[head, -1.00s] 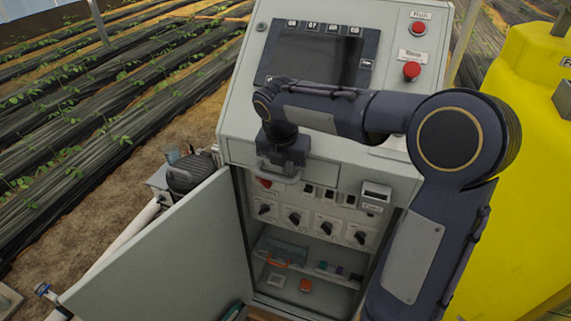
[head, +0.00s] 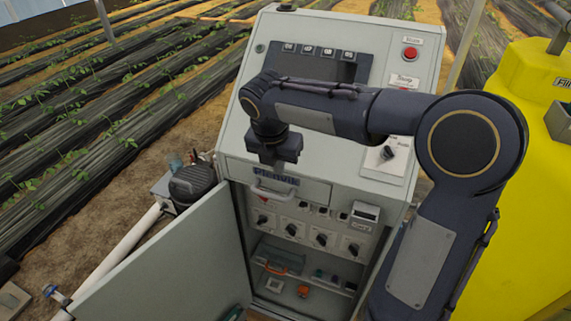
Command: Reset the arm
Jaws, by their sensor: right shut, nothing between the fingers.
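My right arm reaches in from the right across the front of the grey control cabinet (head: 232,148). Its gripper (head: 268,162) points down in front of the cabinet's upper panel, just above a drawer handle (head: 270,192). The gripper is shut and empty. Whether it touches the panel is hard to tell. The arm hides part of the dark screen (head: 300,62). My left gripper is not in view.
The cabinet door (head: 170,265) stands open to the left. Inside are several rotary switches (head: 292,229) and a shelf with small items. A red button (head: 410,53) sits at upper right. A yellow tank (head: 525,170) stands right; a dark motor (head: 192,182) stands left.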

